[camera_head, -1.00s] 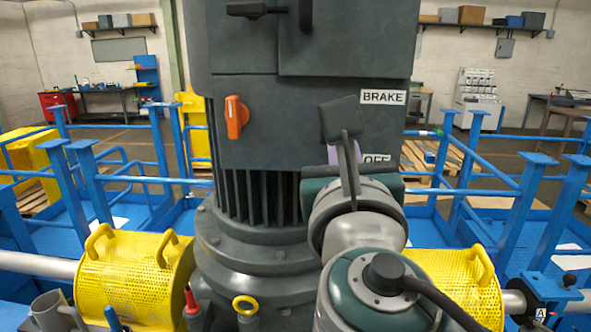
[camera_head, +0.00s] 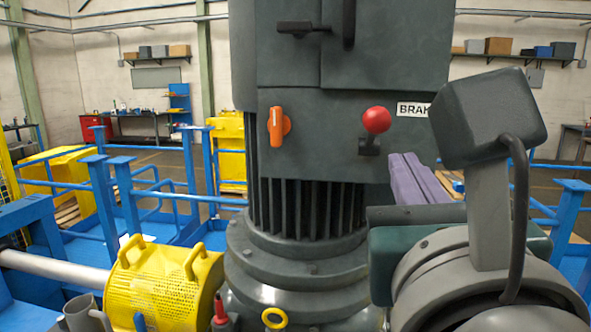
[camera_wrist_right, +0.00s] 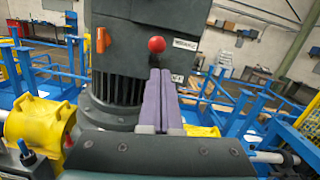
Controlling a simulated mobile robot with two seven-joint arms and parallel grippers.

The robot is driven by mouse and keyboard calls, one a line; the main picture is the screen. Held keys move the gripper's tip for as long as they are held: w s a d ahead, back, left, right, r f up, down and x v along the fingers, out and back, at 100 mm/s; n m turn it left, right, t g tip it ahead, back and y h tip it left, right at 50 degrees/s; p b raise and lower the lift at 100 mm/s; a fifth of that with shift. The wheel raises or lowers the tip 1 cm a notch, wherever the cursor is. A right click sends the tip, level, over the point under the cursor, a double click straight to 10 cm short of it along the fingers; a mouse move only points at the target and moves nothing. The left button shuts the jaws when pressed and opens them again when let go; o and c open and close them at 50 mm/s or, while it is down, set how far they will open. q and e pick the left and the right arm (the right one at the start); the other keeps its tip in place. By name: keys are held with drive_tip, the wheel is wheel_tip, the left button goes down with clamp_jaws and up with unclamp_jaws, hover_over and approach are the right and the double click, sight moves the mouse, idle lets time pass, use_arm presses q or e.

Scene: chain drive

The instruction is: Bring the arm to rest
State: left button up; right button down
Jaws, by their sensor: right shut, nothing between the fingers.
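My right gripper (camera_head: 404,166) has two purple fingers pressed together, with nothing between them. In the right wrist view its fingers (camera_wrist_right: 160,75) point at the grey machine housing (camera_wrist_right: 133,20), below a red-knobbed lever. The red knob (camera_head: 376,120) stands on the housing front, up and left of the fingertips in the head view, and it also shows in the wrist view (camera_wrist_right: 157,45). The gripper appears apart from the knob. The BRAKE label (camera_head: 412,108) is partly hidden by my wrist camera. My left gripper is not in view.
An orange handle (camera_head: 277,126) sits on the housing, left of the knob. A yellow perforated guard (camera_head: 160,285) covers the shaft at lower left. Blue railings (camera_head: 125,195) stand around the machine. A red-tipped tool (camera_head: 221,310) stands upright near the front.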

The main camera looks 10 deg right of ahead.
drive_tip(key=s+d+f+m+g+p, duration=0.4)
drive_tip(key=s+d+f+m+g, duration=0.35)
drive_tip(key=m, duration=0.85)
drive_tip(key=s+f+m+g+y+p, duration=0.1)
drive_tip(key=s+f+m+g+y, duration=0.1)
drive_tip(key=s+m, duration=0.5)
drive_tip(key=s+a+f+m+g+y+p, duration=0.1)
drive_tip(key=s+f+m+g, duration=0.3)
drive_tip(key=m, duration=0.5)
drive_tip(key=s+g+y+p, duration=0.1)
drive_tip(key=s, duration=0.1)
drive_tip(key=shift+s+a+y, duration=0.25)
drive_tip(key=shift+s+y, duration=0.1)
drive_tip(key=shift+y, duration=0.05)
drive_tip(key=shift+g, duration=0.25)
